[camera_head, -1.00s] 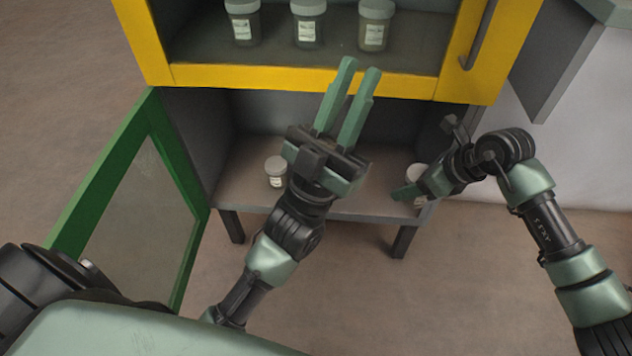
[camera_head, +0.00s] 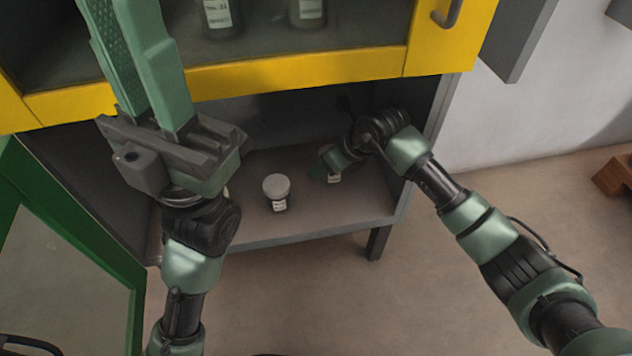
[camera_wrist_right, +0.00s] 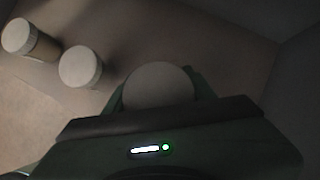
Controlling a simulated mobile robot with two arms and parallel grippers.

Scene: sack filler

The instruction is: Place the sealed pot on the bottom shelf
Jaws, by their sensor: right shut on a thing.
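The pot (camera_head: 334,178) with a pale lid and white label is in my right gripper (camera_head: 325,170), inside the lower compartment at or just above the bottom shelf (camera_head: 345,215). Contact with the shelf is not clear. In the right wrist view its round lid (camera_wrist_right: 158,84) sits between the two fingers of my right gripper (camera_wrist_right: 160,92), which is shut on it. My left gripper (camera_head: 132,50) is raised in front of the yellow-framed upper compartment, empty, its fingers apart and the tips near or past the picture's top edge.
Another lidded pot (camera_head: 276,190) stands on the bottom shelf, left of the held one. A further pot (camera_wrist_right: 28,38) shows in the right wrist view, mostly hidden behind my left arm in the head view. The open green door (camera_head: 75,235) is at left. The yellow frame (camera_head: 300,78) hangs above.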

